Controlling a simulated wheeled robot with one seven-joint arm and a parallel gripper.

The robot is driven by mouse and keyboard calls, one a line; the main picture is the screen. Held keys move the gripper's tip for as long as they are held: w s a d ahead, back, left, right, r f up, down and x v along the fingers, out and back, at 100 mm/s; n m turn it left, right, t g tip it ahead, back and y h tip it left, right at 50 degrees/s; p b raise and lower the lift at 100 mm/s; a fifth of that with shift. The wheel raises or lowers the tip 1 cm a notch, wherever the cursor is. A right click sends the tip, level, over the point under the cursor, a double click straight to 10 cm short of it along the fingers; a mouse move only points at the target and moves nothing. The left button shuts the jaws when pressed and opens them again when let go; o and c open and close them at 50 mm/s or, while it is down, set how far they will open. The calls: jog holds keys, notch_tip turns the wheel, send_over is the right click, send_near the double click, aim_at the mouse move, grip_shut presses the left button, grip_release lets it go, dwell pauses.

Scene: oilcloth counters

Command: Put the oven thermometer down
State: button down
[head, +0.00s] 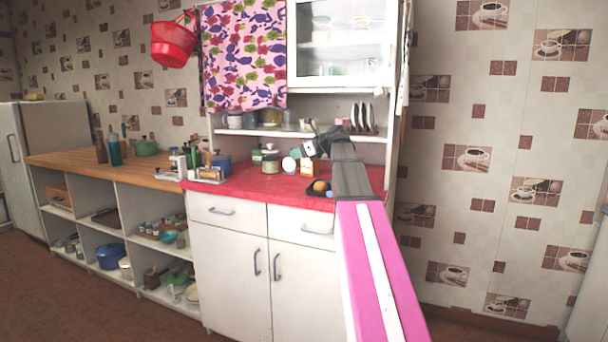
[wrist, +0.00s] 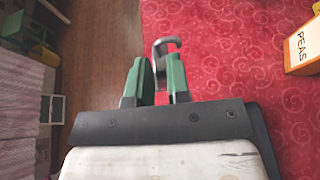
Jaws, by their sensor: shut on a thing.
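My gripper (wrist: 165,75) is shut on the oven thermometer (wrist: 160,50), a grey metal piece with a hooked end between the green fingers in the wrist view. It is seen nearly edge-on there, over the red patterned counter top (wrist: 225,55). In the head view my gripper (head: 300,152) is above the red counter (head: 245,184), and a round white face (head: 289,165) just below the fingertips appears to be the thermometer's dial. I cannot tell whether it touches the counter.
An orange-and-white box marked PEAS (wrist: 302,48) stands right of the fingers in the wrist view. A lidded jar (head: 271,161) and a dark dish (head: 318,190) holding round food are nearby. The counter's edge lies left in the wrist view. Red cloth between fingers and box is clear.

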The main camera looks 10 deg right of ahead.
jog(key=shift+w+d+f, duration=0.45)
jog(key=shift+d+f, duration=0.45)
jog(key=shift+f, duration=0.4)
jog(key=shift+w+d+f, duration=0.5)
jog(key=shift+d+f, duration=0.45)
jog(key=shift+f, duration=0.35)
jog(key=shift+w+d+f, duration=0.45)
jog(key=shift+d+f, duration=0.45)
jog(key=shift+f, duration=0.4)
jog(key=c, duration=1.1)
grip_release()
jog(key=shift+f, duration=0.1)
